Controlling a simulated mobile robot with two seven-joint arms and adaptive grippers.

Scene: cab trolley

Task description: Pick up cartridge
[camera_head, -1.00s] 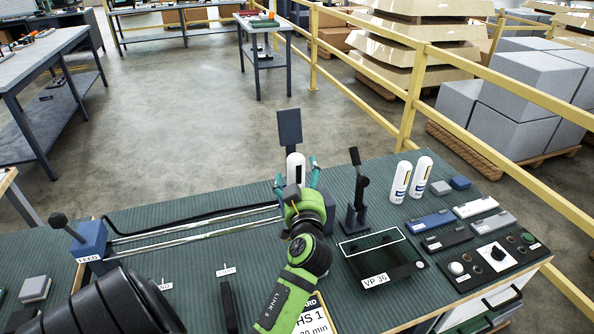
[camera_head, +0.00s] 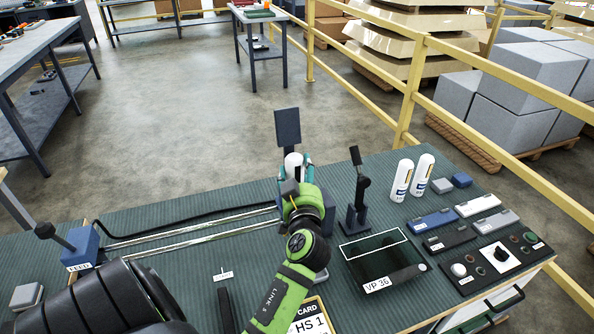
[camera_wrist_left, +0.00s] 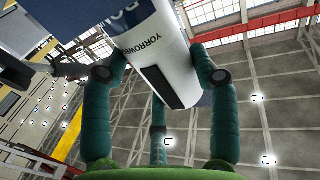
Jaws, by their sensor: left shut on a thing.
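A white cartridge (camera_head: 293,160) with a rounded top stands upright in front of a dark upright plate. My left gripper (camera_head: 296,176) is shut on it, with its teal fingers around the cartridge's sides. In the left wrist view the cartridge (camera_wrist_left: 160,55) fills the top middle, showing dark lettering and a black stripe, between the gripper's fingers (camera_wrist_left: 157,85). The cartridge's lower end is hidden behind my gripper in the head view, so I cannot tell whether it touches the bench. Two similar white cartridges (camera_head: 402,180) (camera_head: 423,174) stand apart to the right. My right gripper is not in view.
The dark upright plate (camera_head: 288,128) rises behind the held cartridge. A black lever (camera_head: 357,190) stands close to its right. Metal rails (camera_head: 190,226) run left to the FEED block (camera_head: 83,246).

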